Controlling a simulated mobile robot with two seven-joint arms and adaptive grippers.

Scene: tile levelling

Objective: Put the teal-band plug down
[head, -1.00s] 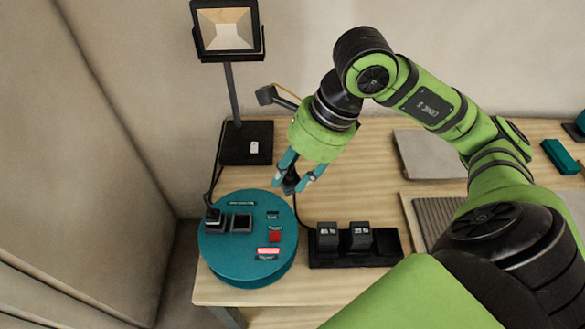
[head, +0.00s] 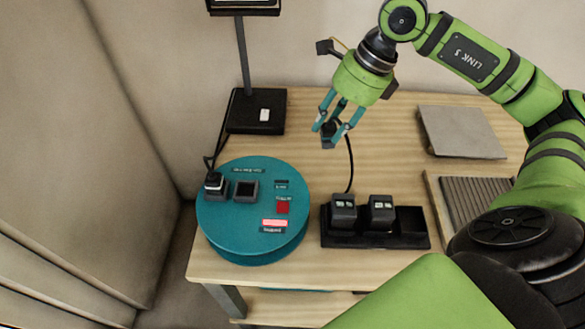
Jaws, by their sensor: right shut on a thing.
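My right gripper (head: 338,126), green with teal fingers, is above the wooden table in the head view. It is shut on a small black plug (head: 330,132), from which a black cord hangs down toward the table. The fingers partly cover the plug, and I cannot make out a teal band on it. The plug is held right of and behind the round teal unit (head: 250,225). That unit has two black sockets on top; a black plug (head: 215,184) sits in the left one, and the right socket (head: 246,189) looks empty. My left gripper is not in view.
A black tray (head: 410,240) with two black blocks (head: 343,210) stands right of the teal unit. A lamp with a black base (head: 256,112) stands behind the unit. A grey plate (head: 462,132) and a ribbed panel (head: 468,205) lie at right. Table between lamp and tray is clear.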

